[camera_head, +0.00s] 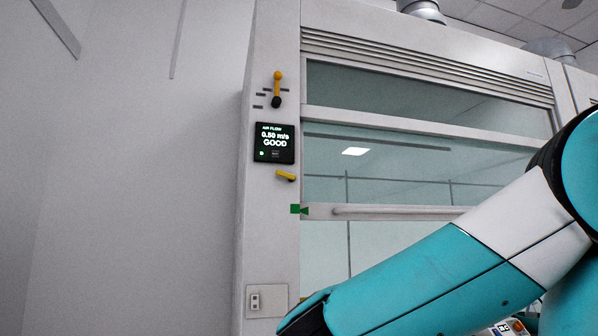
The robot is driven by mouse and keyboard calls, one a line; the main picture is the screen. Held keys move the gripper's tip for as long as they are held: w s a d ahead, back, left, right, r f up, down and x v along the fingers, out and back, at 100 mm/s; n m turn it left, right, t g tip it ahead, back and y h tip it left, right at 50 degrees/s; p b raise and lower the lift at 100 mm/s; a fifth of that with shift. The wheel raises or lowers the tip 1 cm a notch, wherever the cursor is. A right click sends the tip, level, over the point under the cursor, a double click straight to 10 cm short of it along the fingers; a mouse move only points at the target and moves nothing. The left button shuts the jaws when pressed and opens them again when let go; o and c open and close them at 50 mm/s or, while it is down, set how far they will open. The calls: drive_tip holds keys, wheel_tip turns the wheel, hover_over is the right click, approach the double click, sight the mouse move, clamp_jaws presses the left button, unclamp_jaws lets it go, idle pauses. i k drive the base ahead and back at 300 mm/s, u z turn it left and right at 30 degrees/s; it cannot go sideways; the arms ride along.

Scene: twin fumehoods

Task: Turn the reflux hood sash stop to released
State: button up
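Two yellow levers are on the front post of the fumehood. The upper lever (277,86) stands upright above a dark pivot, with short dark marks to its left. The lower, smaller yellow lever (286,176) lies nearly level, tilted slightly down to the right, just below the air flow display. No readable label tells which one is the sash stop. The glass sash (400,165) is partly raised, its handle bar (395,212) level with green markers (299,210) on the post. My arm crosses the lower right; my gripper is not in view.
The air flow display (275,143) reads 0.50 m/s GOOD. A socket plate (267,300) is low on the post, close to my arm in the picture. A plain wall (140,180) is at left. The area before the levers is clear.

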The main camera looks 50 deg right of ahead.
sight(290, 178)
drive_tip(key=k, duration=0.85)
drive_tip(key=u, duration=0.9)
drive_tip(key=i, duration=1.35)
drive_tip(key=z, duration=0.85)
drive_tip(key=i, duration=0.6)
drive_tip(key=z, duration=0.65)
